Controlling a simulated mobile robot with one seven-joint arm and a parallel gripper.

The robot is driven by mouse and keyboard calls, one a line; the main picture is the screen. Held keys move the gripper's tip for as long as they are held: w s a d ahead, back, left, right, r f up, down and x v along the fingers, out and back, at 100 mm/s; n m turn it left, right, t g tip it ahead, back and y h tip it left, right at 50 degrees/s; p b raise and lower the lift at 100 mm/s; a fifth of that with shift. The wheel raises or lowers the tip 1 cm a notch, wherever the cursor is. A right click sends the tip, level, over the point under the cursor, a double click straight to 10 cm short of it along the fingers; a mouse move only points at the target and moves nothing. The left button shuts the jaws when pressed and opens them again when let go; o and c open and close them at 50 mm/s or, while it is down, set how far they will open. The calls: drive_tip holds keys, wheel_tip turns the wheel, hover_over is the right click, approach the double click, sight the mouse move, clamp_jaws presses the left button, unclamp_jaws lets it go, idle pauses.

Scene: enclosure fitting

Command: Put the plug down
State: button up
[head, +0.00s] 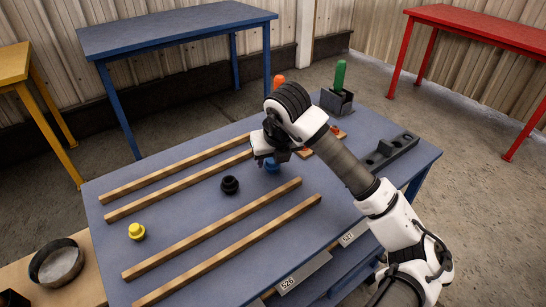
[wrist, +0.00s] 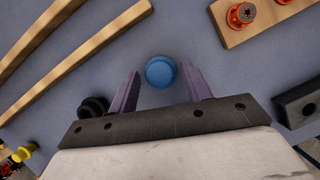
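A round blue plug (head: 272,167) sits on the blue-grey table (head: 205,222), partly hidden by my gripper in the head view. In the wrist view the blue plug (wrist: 160,71) shows between the two purple fingertips, with a gap on each side. My gripper (wrist: 161,74) is open and holds nothing. A black plug (head: 230,185) stands on the table left of the blue one, and a yellow plug (head: 136,231) stands further left. In the wrist view the black plug (wrist: 94,106) is partly hidden behind my gripper.
Several wooden rails (head: 215,227) lie across the table. A wooden strip with orange pieces (wrist: 265,22) and a dark block with recesses (head: 392,152) lie to the right. A green-handled tool (head: 340,74) stands in a dark holder (head: 337,102) at the back. A round bowl (head: 57,263) is at lower left.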

drive_tip(key=shift+o, duration=0.7)
drive_tip(key=shift+r, duration=0.2)
drive_tip(key=b+v, duration=0.1)
drive_tip(key=v, duration=1.1)
drive_tip(key=shift+s+f, duration=0.15)
idle(0.4)
